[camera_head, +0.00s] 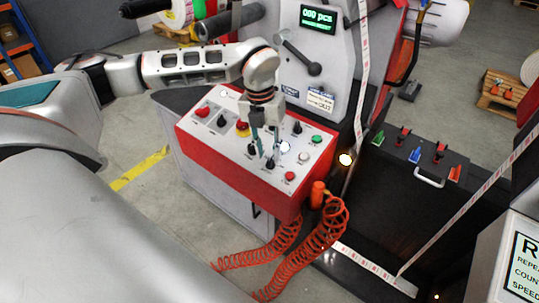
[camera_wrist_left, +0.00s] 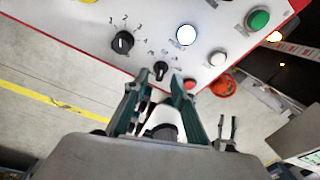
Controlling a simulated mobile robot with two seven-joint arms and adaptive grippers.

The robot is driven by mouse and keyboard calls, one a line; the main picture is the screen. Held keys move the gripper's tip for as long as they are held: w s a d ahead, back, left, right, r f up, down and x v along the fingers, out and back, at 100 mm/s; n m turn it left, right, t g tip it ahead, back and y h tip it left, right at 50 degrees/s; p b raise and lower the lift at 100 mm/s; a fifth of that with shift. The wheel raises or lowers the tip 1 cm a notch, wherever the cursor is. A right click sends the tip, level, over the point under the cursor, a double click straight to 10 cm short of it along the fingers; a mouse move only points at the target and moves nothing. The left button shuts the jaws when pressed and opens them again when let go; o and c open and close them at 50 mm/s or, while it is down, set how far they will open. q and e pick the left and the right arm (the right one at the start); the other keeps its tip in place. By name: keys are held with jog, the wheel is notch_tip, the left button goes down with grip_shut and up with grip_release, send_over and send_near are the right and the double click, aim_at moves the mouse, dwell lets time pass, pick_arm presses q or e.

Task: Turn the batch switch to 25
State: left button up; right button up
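The red-edged control panel (camera_head: 235,150) carries several switches and buttons. A small black rotary switch (camera_wrist_left: 160,70) with tiny printed marks around it sits near the panel's front edge; its marks are too small to read surely. It also shows in the head view (camera_head: 270,164). A larger black knob (camera_wrist_left: 122,42) marked 1 to 4 is up and left of it. My left gripper (camera_wrist_left: 154,92) points down at the panel, fingers apart and empty, tips just short of the small switch. In the head view, my left gripper (camera_head: 266,150) partly covers the panel's middle. My right gripper (camera_wrist_left: 227,122) appears small, fingers apart.
Close to the small switch are a lit white button (camera_wrist_left: 186,35), a white button (camera_wrist_left: 217,58), a red button (camera_wrist_left: 190,85) and a green button (camera_wrist_left: 258,19). A coiled orange hose (camera_head: 325,225) hangs at the panel's front right. A display (camera_head: 317,19) reads 000 pcs.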

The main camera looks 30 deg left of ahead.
aim_at(270, 163)
pick_arm(q)
notch_tip(270, 163, down, 2)
jog(key=shift+d, duration=0.1)
jog(key=shift+w+f, duration=0.1)
jog(key=shift+f, duration=0.25)
grip_shut()
pick_arm(e)
jog(key=shift+w+r, duration=0.5)
jog(key=shift+f, duration=0.1)
jog(key=shift+f, duration=0.15)
pick_arm(q)
jog(key=n+h+b, duration=0.1)
jog(key=n, duration=0.4)
jog(key=shift+t+b, duration=0.3)
jog(key=shift+a+n+t+h+b, duration=0.2)
jog(key=shift+n+t+h+b, duration=0.15)
jog(key=shift+n, duration=1.05)
pick_arm(e)
jog(key=shift+s+f, duration=0.2)
jog(key=shift+f, duration=1.05)
